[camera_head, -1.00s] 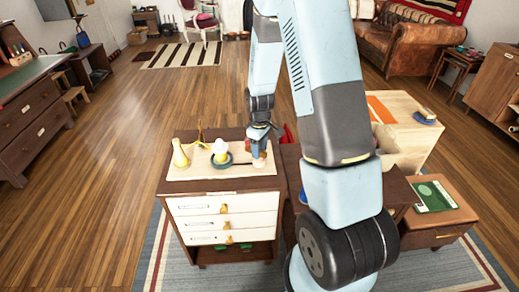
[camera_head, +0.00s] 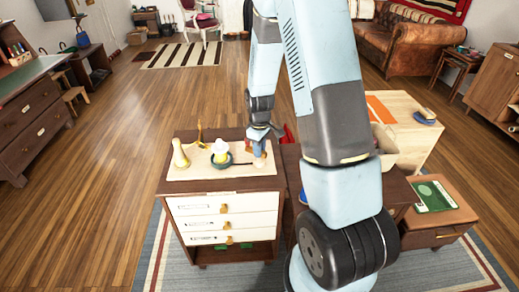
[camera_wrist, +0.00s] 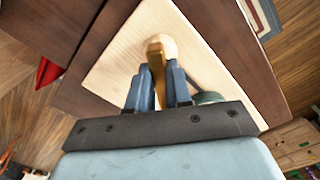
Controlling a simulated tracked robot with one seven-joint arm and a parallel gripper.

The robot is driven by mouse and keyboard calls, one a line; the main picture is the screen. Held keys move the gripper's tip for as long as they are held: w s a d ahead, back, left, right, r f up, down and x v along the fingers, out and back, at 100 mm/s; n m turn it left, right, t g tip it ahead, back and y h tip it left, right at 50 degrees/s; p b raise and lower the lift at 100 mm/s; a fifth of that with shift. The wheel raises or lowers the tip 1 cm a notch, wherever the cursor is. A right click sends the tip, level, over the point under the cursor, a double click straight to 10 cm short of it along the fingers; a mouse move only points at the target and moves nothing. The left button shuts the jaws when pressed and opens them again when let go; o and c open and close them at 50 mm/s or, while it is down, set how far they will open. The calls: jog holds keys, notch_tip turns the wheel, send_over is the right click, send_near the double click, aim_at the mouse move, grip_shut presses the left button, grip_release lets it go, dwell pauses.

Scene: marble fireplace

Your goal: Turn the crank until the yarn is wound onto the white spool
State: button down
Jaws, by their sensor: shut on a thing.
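The white spool (camera_head: 221,147) stands upright on a dark teal round base (camera_head: 214,165) on a pale wooden board (camera_head: 190,173). A dark bar (camera_head: 243,163) runs from the base to the right, toward my gripper (camera_head: 260,150). In the wrist view my gripper (camera_wrist: 158,76) has its blue fingers shut on the brass-coloured crank handle (camera_wrist: 156,57). A pale round wooden piece shows behind the handle. Part of the teal base (camera_wrist: 209,98) shows to the right of the fingers. A pale yellow cone (camera_head: 181,154), perhaps the yarn, stands left of the spool. The yarn strand is too small to make out.
A thin yellow stand (camera_head: 200,134) rises behind the cone and spool. The board lies on a dark brown cabinet (camera_head: 166,187) with cream drawers. A red object (camera_head: 288,134) is behind, to the right. Open floor lies left of the cabinet.

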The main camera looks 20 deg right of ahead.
jog(key=shift+m, duration=0.3)
jog(key=m, duration=1.1)
jog(key=shift+m, duration=0.3)
jog(key=m, duration=1.2)
jog(key=shift+m, duration=0.4)
jog(key=c, duration=1)
grip_release()
jog(key=shift+c, duration=0.2)
